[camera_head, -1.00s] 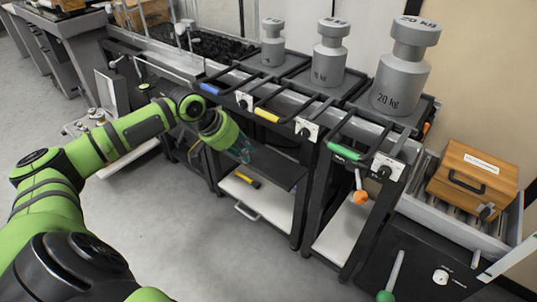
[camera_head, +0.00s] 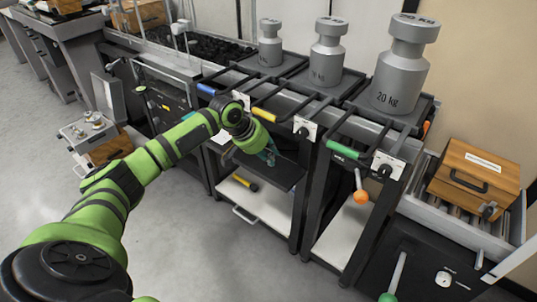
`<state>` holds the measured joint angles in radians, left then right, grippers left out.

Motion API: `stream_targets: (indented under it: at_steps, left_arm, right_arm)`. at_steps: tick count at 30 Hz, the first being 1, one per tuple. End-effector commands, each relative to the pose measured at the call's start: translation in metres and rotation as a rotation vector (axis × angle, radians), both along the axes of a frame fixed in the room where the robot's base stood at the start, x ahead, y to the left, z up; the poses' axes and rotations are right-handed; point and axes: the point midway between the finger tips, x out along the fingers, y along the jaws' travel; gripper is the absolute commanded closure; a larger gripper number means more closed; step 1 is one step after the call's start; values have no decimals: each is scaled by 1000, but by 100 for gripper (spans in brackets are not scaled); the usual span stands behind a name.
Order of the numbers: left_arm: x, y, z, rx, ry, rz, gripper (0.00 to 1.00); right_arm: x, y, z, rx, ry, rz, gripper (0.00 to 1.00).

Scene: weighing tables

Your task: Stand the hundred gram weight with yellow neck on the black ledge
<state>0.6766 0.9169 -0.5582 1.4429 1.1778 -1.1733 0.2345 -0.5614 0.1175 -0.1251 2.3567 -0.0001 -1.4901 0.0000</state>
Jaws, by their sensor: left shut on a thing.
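My left gripper (camera_head: 268,157) reaches in from the left and is just over the black ledge (camera_head: 283,175), which sits under the yellow-handled bay. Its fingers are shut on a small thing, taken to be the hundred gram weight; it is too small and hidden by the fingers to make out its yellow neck. I cannot tell whether it touches the ledge. My right gripper is not in view.
Large grey weights, one marked 20 kg (camera_head: 398,85), stand on the bench top above. The yellow handle (camera_head: 264,115) and green handle (camera_head: 342,149) stick out near my arm. A yellow-and-black object (camera_head: 246,183) lies on the white lower shelf (camera_head: 258,203). A wooden box (camera_head: 474,175) is at right.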

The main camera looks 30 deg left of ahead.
Motion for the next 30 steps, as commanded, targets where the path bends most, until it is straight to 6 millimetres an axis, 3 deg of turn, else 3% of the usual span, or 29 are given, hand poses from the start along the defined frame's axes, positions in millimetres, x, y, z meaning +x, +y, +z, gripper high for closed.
stream_targets:
  at_steps: [2,3,5,17,19,30]
  left_arm:
    - [0,0,-1,-1,0,0,100]
    - [0,0,-2,0,1,0,72]
    - [0,0,-2,0,0,0,52]
    - [0,0,1,0,-1,0,52]
    - [-4,3,9,1,-1,1,52]
    - [-40,21,74,2,-1,1,52]
  right_arm:
    - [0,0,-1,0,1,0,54]
    - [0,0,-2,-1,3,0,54]
    - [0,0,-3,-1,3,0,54]
    - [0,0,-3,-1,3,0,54]
    - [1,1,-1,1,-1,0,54]
    - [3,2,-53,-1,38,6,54]
